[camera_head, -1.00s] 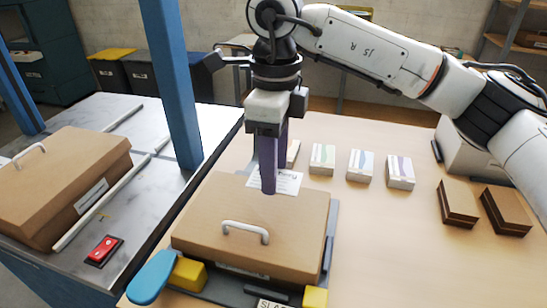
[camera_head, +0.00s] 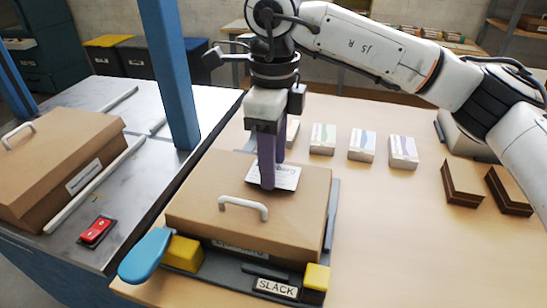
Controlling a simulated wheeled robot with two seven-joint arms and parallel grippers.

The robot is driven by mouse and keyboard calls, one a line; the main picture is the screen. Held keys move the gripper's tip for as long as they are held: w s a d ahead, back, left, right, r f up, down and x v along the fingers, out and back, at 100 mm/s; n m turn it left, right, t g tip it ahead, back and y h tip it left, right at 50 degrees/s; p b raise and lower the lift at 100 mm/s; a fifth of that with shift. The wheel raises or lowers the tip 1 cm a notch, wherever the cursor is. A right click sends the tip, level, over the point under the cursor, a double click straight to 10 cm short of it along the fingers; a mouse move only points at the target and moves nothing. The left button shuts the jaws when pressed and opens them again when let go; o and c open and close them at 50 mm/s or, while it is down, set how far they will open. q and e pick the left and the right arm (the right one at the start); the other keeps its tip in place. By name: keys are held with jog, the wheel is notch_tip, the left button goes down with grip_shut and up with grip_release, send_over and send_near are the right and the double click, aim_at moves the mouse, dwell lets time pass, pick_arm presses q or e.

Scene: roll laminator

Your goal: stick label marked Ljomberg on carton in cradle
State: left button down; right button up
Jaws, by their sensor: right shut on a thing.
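A brown carton (camera_head: 205,211) with a white handle lies in the grey cradle (camera_head: 215,270) in the middle. Its front face bears a small printed strip, partly cut off by the cradle. My right gripper (camera_head: 267,184) points down over the back part of the carton's top, behind the handle. It is shut on a white label (camera_head: 286,178); only the ending "berg" reads, since the fingers cover the rest. The label is at or just over the carton's top; I cannot tell whether it touches. My left gripper is not in view.
The cradle has yellow blocks (camera_head: 183,254), a blue lever (camera_head: 146,256) and a "SLACK" plate (camera_head: 277,288). Small white boxes (camera_head: 362,146) and brown blocks (camera_head: 462,182) stand behind and right. Another carton (camera_head: 60,165) and a red switch (camera_head: 96,231) are left, past a blue post (camera_head: 172,75).

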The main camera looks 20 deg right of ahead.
jog(key=o, duration=1.4)
jog(key=shift+r+p, duration=2.05)
jog(key=shift+r, duration=0.95)
